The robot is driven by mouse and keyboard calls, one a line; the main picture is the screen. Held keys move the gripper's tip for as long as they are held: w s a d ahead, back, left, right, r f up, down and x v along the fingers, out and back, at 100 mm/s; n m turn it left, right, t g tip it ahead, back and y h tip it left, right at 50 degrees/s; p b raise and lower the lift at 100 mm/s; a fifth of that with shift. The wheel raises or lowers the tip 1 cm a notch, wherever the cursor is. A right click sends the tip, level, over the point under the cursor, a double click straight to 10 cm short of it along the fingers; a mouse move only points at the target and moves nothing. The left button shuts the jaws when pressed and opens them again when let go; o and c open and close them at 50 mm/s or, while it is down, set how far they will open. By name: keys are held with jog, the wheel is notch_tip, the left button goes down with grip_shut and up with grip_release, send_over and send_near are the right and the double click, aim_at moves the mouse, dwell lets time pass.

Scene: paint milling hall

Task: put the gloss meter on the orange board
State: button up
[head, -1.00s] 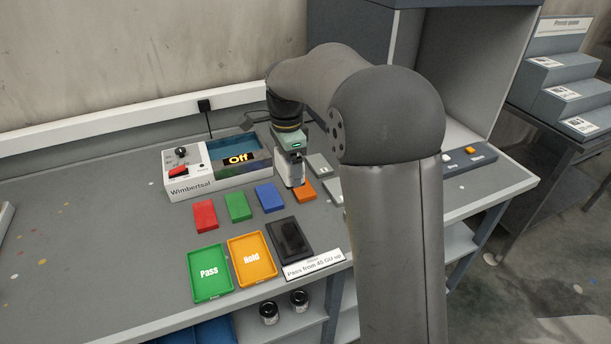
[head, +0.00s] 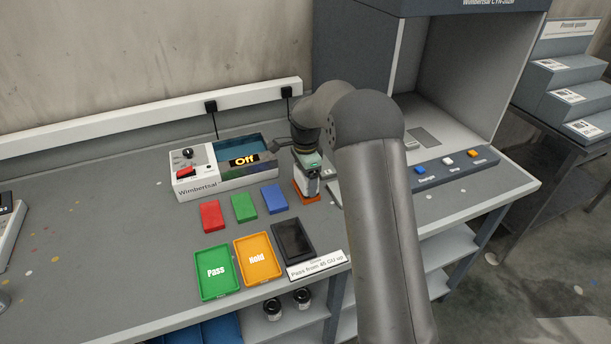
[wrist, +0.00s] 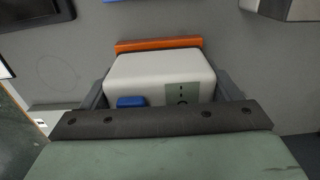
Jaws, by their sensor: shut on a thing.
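The gloss meter, a pale grey box with a blue button, is between the jaws of my gripper (head: 307,178). In the wrist view the gloss meter (wrist: 160,72) sits between both fingers, its panel side facing the camera. The orange board (head: 308,201) is at the right end of the row of coloured boards. The meter covers most of it in the head view. In the wrist view a strip of the orange board (wrist: 158,44) shows just beyond the meter. I cannot tell whether the meter touches the board.
Red (head: 210,216), green (head: 244,207) and blue (head: 273,199) boards lie to the left. In front are a green Pass tray (head: 217,294), an orange Hold tray (head: 269,281) and a dark tray (head: 293,241). The Wimbertsal unit (head: 196,190), showing "Off", stands behind.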

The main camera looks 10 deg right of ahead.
jog(key=shift+r, duration=0.1)
jog(key=o, duration=1.1)
jog(key=shift+o, duration=0.2)
